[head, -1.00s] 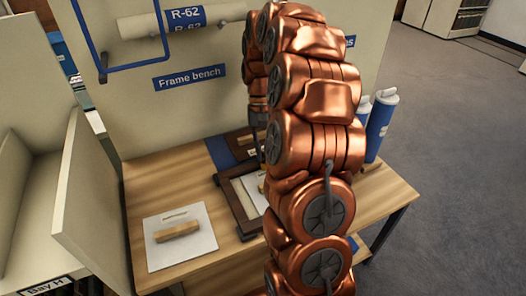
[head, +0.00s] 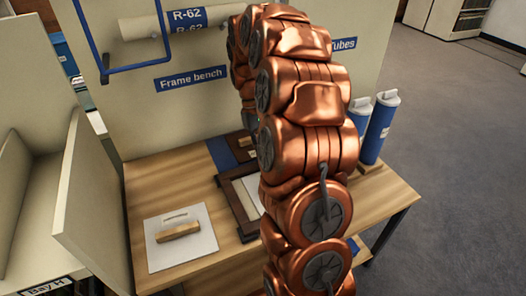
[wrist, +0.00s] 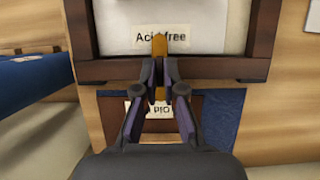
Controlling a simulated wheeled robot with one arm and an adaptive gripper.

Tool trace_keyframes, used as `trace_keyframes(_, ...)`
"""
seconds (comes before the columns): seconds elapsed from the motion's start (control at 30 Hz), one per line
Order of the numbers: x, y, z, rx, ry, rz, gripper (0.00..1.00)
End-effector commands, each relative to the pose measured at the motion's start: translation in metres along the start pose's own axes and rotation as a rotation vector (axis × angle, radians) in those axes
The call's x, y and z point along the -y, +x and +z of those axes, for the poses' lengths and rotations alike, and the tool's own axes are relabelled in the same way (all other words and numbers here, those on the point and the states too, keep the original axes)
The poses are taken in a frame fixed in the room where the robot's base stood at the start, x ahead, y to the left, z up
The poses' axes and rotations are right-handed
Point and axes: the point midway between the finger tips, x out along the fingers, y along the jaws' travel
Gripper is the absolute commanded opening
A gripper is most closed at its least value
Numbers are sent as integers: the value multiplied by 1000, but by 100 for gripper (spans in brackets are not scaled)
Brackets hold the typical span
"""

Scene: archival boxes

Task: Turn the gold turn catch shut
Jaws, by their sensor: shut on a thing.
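The gold turn catch (wrist: 160,46) shows in the wrist view between my fingertips, pointing up over the lower bar of a dark wooden frame (wrist: 210,68). Its upper end overlaps the "Acid free" label (wrist: 172,37) on the pale backing. My gripper (wrist: 160,72) is shut on the catch, one dark finger on each side. The catch's lower part is partly hidden by the fingers. In the head view the frame (head: 240,212) lies on the bench, its right part behind my arm. My gripper and the catch are hidden there.
The wooden bench (head: 185,190) also bears a white board with a wooden-handled block (head: 178,232) at left. A blue mat (head: 221,154) lies behind the frame, with a brown labelled piece on it. Blue tubes (head: 379,128) stand at right. A beige panel (head: 85,195) rises at left.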

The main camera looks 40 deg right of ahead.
Motion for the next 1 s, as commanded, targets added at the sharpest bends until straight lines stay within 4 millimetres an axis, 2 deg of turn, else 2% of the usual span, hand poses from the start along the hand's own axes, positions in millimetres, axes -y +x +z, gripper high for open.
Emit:
trace_keyframes(0.17,0,0,-1,-2,-1,0,0)
trace_keyframes(0.2,0,0,-1,-2,-1,-1,12)
trace_keyframes(0.4,0,0,0,-1,0,-1,33)
trace_keyframes(0.77,0,0,0,0,17,-7,33)
trace_keyframes(1.0,-2,0,0,1,175,-74,33)
